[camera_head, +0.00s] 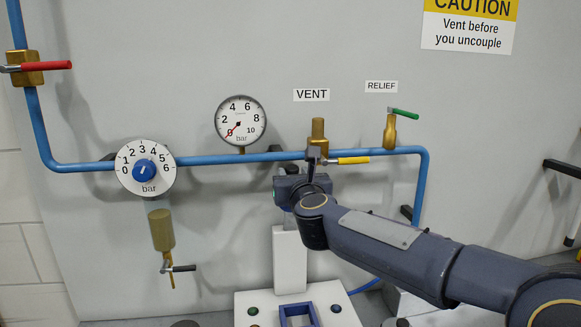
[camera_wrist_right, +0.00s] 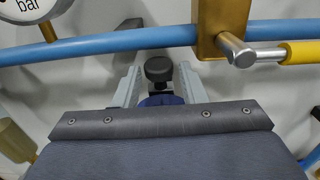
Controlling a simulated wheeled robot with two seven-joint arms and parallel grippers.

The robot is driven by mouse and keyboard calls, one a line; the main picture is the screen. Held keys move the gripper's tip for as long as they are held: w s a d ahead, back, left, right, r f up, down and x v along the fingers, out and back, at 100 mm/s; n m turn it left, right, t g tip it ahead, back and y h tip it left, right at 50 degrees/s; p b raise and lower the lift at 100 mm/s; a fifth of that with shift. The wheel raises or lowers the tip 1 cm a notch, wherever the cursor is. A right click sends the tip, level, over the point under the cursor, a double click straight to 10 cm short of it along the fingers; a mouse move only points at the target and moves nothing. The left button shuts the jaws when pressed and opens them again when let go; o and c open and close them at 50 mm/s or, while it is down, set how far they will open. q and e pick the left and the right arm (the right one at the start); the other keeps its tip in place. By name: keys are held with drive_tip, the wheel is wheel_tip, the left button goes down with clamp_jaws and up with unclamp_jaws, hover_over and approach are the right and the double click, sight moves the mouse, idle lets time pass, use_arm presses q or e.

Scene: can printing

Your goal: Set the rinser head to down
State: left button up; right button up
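The rinser head appears to be the dark blue block (camera_head: 284,190) at the top of a white column (camera_head: 289,262), below the blue pipe. My right arm partly covers it. In the right wrist view, a black knob (camera_wrist_right: 159,69) stands out in front of a dark blue part (camera_wrist_right: 160,100). My right gripper (camera_head: 312,168) is at the head. In the wrist view its two grey fingers (camera_wrist_right: 159,82) are apart, one on each side of the knob, with a small gap showing on both sides. My left gripper is out of view.
The blue pipe (camera_head: 220,159) runs just above the head. The vent valve (camera_head: 318,135) with its yellow handle (camera_head: 353,160) is close above my right gripper. A white base (camera_head: 340,298) with buttons and a blue square frame (camera_head: 298,309) is below. The wall to the left holds a dial (camera_head: 145,185).

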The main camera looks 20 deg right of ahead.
drive_tip(key=shift+p+x, duration=0.45)
drive_tip(key=shift+x, duration=1.75)
clamp_jaws()
